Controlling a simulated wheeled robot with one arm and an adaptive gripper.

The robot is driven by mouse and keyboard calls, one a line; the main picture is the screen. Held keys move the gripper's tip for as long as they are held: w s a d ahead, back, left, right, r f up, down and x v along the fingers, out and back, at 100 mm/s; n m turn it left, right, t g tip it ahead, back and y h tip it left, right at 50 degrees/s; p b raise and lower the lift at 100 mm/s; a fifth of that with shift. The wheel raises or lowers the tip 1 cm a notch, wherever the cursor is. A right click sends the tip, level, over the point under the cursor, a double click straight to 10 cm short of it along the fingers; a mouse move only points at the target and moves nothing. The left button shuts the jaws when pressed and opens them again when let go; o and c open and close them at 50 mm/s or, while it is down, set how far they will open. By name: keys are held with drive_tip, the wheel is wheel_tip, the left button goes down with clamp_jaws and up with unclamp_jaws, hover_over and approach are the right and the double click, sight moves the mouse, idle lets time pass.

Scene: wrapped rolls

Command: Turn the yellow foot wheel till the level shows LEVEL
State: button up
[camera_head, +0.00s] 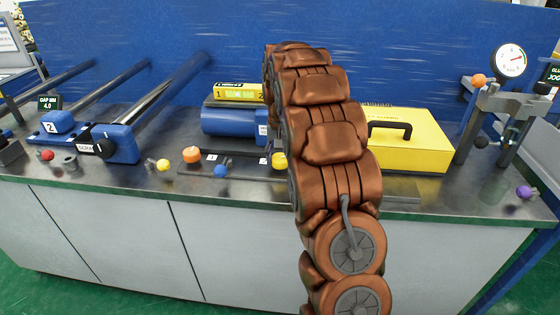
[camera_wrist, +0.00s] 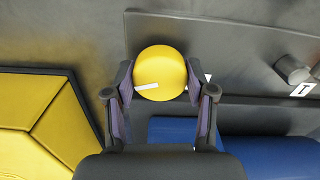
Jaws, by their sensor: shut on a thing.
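The yellow foot wheel (camera_wrist: 160,66) is between the two fingers of my gripper (camera_wrist: 160,82) in the wrist view, with a finger against each side. A white mark lies across the wheel's face. In the head view only part of the yellow wheel (camera_head: 279,160) shows at the bench front, left of my brown arm. My gripper is hidden behind that arm there. The level (camera_head: 238,92) is a yellow bar on top of the blue cylinder (camera_head: 228,122); my arm covers its right end, and its reading is too small to tell.
An orange knob (camera_head: 192,154) and a blue knob (camera_head: 221,171) stand left of the yellow wheel. A yellow case (camera_head: 415,146) with a black handle lies right of my arm. A dial gauge stand (camera_head: 478,120) is at the far right. Blue clamps with dark bars fill the left.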

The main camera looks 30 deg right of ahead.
sight(280, 157)
drive_tip(key=m+b, duration=0.1)
drive_tip(key=m, duration=0.4)
drive_tip(key=shift+f, duration=0.1)
drive_tip(key=shift+m, duration=0.3)
idle(0.4)
drive_tip(key=o, duration=1.2)
drive_tip(key=shift+c, duration=0.2)
drive_tip(key=shift+w+r, duration=0.1)
drive_tip(key=shift+r, duration=0.5)
wheel_tip(280, 157, up, 11)
